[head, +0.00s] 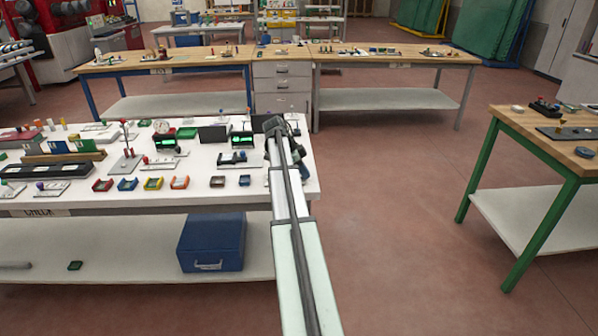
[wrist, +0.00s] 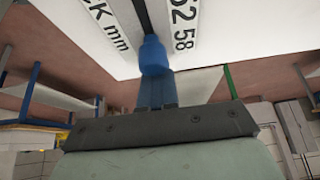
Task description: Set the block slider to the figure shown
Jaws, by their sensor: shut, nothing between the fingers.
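The block slider shows in the wrist view as a white plate (wrist: 95,30) with a dark slot, a lettered strip ending in "CK mm" and a scale with "52 58". In the head view my gripper (head: 274,126) is over the right end of the white bench, and my arm hides part of what lies there. A small green display (head: 241,139) stands to its left; its figure is too small to read.
The white bench (head: 250,193) carries several devices and coloured trays. A dark panel (head: 214,134) stands behind the displays. A blue box (head: 212,241) is on the lower shelf. A wooden table (head: 545,125) with green legs stands at right, with open floor between.

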